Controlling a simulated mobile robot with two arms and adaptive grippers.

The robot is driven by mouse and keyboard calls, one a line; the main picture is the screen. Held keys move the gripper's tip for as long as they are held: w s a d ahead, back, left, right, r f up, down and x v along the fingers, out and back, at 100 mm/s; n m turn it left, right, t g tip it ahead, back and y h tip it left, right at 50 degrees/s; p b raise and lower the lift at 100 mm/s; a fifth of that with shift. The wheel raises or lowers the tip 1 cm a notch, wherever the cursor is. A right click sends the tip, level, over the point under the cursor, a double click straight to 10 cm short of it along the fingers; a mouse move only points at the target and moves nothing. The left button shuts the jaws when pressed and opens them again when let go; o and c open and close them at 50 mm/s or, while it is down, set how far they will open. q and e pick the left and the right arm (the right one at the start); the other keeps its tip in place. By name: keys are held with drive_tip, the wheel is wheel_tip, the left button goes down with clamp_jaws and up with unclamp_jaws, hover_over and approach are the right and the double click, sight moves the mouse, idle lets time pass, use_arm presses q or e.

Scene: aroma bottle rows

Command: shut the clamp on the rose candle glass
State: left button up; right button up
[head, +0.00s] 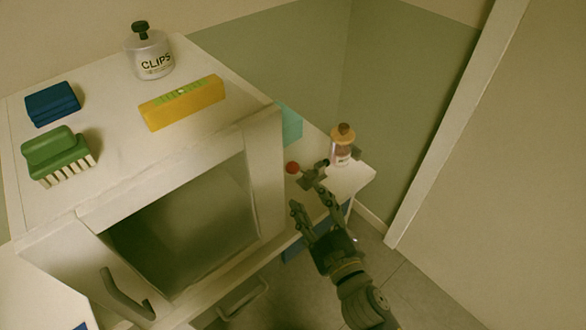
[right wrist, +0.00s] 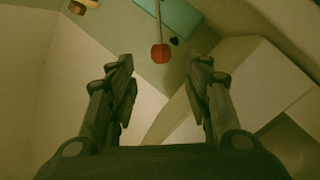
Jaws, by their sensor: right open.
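The candle glass (head: 340,152), a small jar with pinkish contents, a pale label and an orange-brown lid, stands upright on a low white shelf. Just left of it is a dark clamp-like piece (head: 312,176), with a red knob (head: 292,168) farther left. In the right wrist view the red knob (right wrist: 160,53) hangs at the end of a thin rod, ahead of and between my fingers. My right gripper (head: 310,198) is open and empty, short of the knob; its fingers also show in the wrist view (right wrist: 163,75). Whether the clamp touches the glass is unclear. My left gripper is out of view.
A white cabinet (head: 265,160) with an open front stands left of the shelf. On its top are a clips jar (head: 150,58), a yellow level (head: 182,103), a green brush (head: 57,152) and a blue block (head: 52,104). A teal box (head: 290,124) is behind the knob.

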sight(295, 173)
drive_tip(key=shift+w+a+r, duration=0.2)
drive_tip(key=shift+w, duration=0.05)
drive_tip(key=p+x, duration=0.1)
drive_tip(key=x, duration=0.9)
drive_tip(key=shift+w+f+p, duration=0.1)
drive_tip(key=shift+f+p, duration=0.1)
drive_tip(key=shift+p, duration=0.2)
clamp_jaws()
